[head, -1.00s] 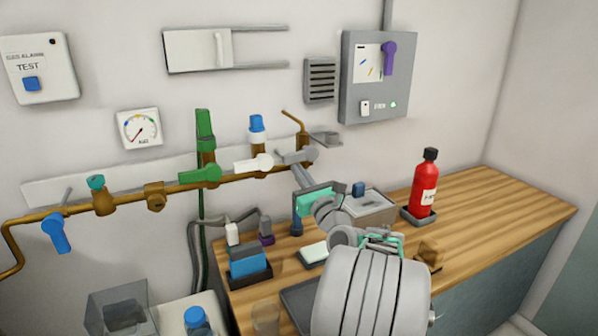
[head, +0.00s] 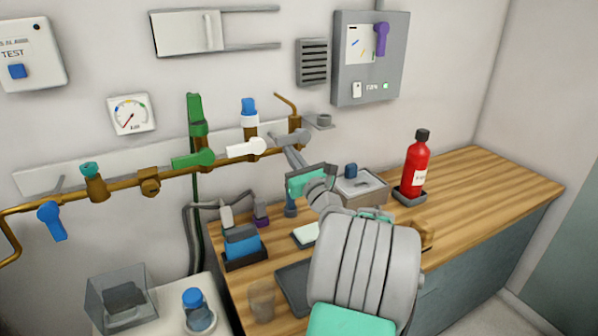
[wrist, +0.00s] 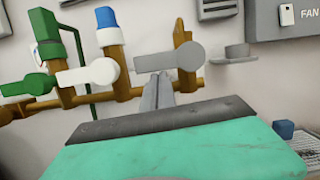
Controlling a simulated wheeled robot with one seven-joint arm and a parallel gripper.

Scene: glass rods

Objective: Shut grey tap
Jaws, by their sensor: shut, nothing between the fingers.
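The grey tap (head: 291,138) is at the right end of the brown pipe on the wall. Its lever points left from its round hub, nearly level and roughly along the pipe. It also shows in the wrist view (wrist: 187,56). My gripper (head: 289,152) is shut and empty, its fingers reaching up from below to the lever. In the wrist view the finger tips (wrist: 162,80) lie just under or against the lever; I cannot tell whether they touch.
A white tap (head: 246,148) and a green tap (head: 193,159) sit left of the grey one, with a blue tap (head: 52,220) farther left. A small grey cup bracket (head: 320,122) is close on the right. The worktop (head: 475,190) below holds a red bottle (head: 415,165).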

